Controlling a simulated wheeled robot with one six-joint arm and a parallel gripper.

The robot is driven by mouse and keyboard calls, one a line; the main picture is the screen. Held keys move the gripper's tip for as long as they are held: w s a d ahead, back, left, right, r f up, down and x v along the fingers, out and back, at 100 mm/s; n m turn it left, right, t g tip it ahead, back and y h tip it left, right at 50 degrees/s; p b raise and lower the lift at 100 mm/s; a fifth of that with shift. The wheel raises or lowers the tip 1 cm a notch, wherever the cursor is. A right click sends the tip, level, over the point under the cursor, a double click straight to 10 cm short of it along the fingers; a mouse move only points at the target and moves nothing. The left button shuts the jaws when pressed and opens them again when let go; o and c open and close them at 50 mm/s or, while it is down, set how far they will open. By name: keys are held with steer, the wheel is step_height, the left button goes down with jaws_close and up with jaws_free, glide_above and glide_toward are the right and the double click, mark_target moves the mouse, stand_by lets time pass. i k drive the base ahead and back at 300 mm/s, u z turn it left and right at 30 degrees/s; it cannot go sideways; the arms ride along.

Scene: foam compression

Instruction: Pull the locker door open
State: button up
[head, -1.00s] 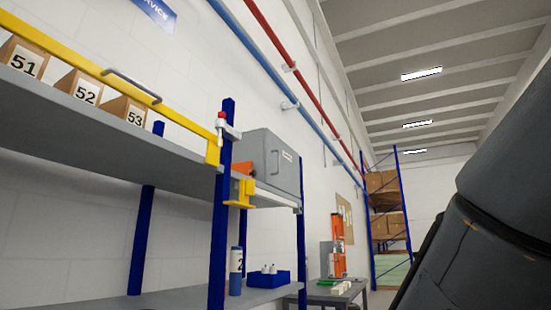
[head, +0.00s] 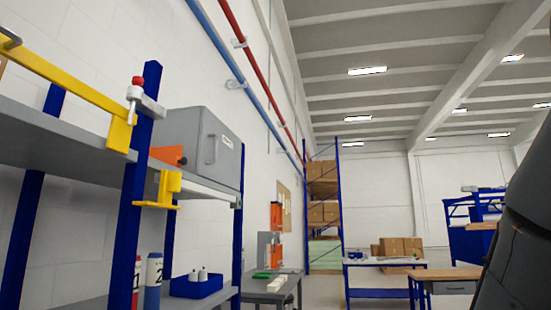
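A grey locker (head: 196,142) sits on the upper shelf of a blue-posted rack, at left of centre in the head view. Its door faces right and carries a vertical bar handle (head: 212,149) and a small white label. The door looks shut. An orange wedge-shaped piece (head: 168,155) is beside the locker's front left, near a yellow bracket (head: 160,190). My gripper is not in view. A dark part of my own arm fills the right edge of the picture.
A blue post (head: 135,185) stands in front of the locker's left side, with a yellow rail (head: 65,72) reaching it. Below are a blue bin (head: 196,288) and cylinders. A grey table (head: 272,288), a wooden-topped desk (head: 445,274) and box racks stand farther back.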

mark_target(219, 156)
steer(key=z, duration=0.65)
steer(key=i, duration=1.75)
steer(key=u, duration=1.1)
steer(key=i, duration=0.6)
steer(key=u, duration=0.6)
